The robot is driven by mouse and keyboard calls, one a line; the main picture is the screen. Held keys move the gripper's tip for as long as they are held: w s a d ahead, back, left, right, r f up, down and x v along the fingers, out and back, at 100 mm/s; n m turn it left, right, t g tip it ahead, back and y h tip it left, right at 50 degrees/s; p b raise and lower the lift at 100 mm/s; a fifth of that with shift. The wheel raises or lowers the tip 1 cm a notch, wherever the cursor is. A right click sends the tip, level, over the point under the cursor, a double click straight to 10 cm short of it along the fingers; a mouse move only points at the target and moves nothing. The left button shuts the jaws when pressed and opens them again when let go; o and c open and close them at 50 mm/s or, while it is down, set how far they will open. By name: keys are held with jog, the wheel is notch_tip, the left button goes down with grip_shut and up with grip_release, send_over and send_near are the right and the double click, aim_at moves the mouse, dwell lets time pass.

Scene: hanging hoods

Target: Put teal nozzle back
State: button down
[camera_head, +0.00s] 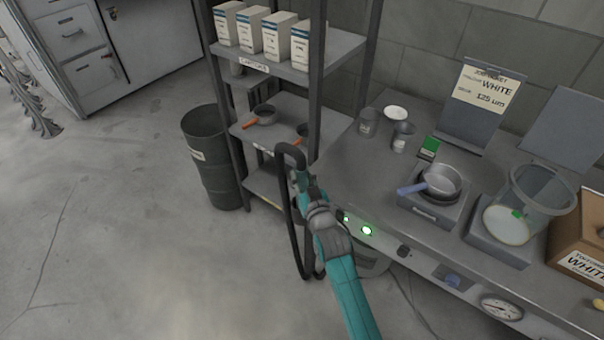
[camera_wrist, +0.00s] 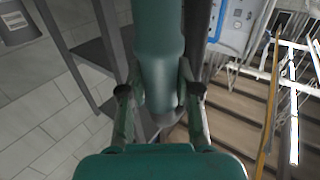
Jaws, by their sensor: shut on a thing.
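The teal nozzle (camera_wrist: 160,55) stands upright between the two fingers of my gripper (camera_wrist: 160,92) in the wrist view, with a finger against each side. My gripper is shut on it. In the head view my gripper (camera_head: 302,187) is in front of the bench's left end, beside the shelf rack. A black hose (camera_head: 286,222) arches over at the gripper and hangs down in a long loop to its left. The nozzle is mostly hidden by the gripper in the head view. No holder for the nozzle can be made out.
The grey shelf rack (camera_head: 317,80) stands close behind my gripper, with a dark bin (camera_head: 211,165) to its left. The bench (camera_head: 350,165) carries a blue-handled pan (camera_head: 440,181), a glass vessel (camera_head: 541,190) and a job ticket (camera_head: 487,91). Floor at the left is clear.

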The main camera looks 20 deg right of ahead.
jog(key=shift+f, duration=0.2)
jog(key=c, duration=0.7)
grip_release()
jog(key=shift+c, duration=0.2)
jog(key=shift+f, duration=0.1)
jog(key=s, duration=1.2)
